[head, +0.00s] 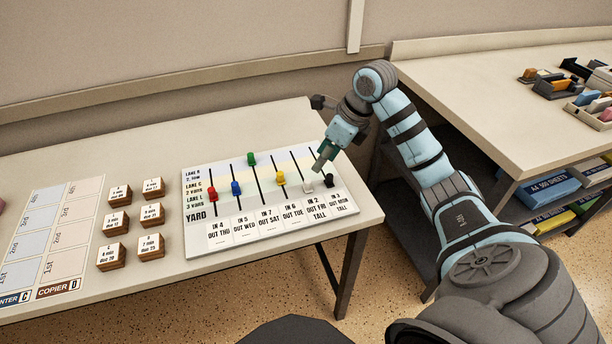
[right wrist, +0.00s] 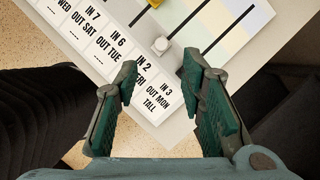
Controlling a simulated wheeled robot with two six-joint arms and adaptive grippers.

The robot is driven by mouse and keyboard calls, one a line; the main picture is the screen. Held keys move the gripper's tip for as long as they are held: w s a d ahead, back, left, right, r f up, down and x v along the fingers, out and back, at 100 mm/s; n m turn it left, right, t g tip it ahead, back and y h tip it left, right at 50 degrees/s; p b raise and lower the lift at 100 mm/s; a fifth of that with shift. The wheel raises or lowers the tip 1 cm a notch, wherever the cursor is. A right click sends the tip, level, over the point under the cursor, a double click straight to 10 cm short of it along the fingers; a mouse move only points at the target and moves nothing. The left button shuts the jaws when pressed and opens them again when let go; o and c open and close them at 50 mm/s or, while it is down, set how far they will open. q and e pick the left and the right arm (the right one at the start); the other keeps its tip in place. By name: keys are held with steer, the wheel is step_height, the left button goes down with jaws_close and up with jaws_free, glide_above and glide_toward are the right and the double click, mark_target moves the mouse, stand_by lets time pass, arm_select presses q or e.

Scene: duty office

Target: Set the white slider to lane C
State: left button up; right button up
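The white slider (head: 307,187) sits at the lower end of its slot on the lane board (head: 197,243), just above the "IN 2" tag and near the YARD row. In the right wrist view the white slider (right wrist: 160,44) lies just beyond the fingertips, roughly centred between them. My right gripper (head: 320,168) is open and empty, close above the board. In the right wrist view its fingers (right wrist: 160,68) are wide apart and not touching the slider. Lane labels, with lane C in the middle, run along the board's left edge. My left gripper is not in view.
A yellow slider (head: 280,178) is left of the white one and a black slider (head: 329,179) right of it. Green (head: 251,159), blue (head: 236,187) and red (head: 212,194) sliders are further left. Wooden blocks (head: 151,246) stand left of the board.

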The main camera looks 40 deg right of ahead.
mark_target(309, 181)
steer(key=b+x, duration=0.1)
steer(key=x, duration=0.9)
steer(key=shift+d+f, duration=0.15)
steer(key=shift+f, duration=0.1)
steer(key=shift+s, duration=0.1)
steer(key=shift+r, duration=0.1)
jaws_close()
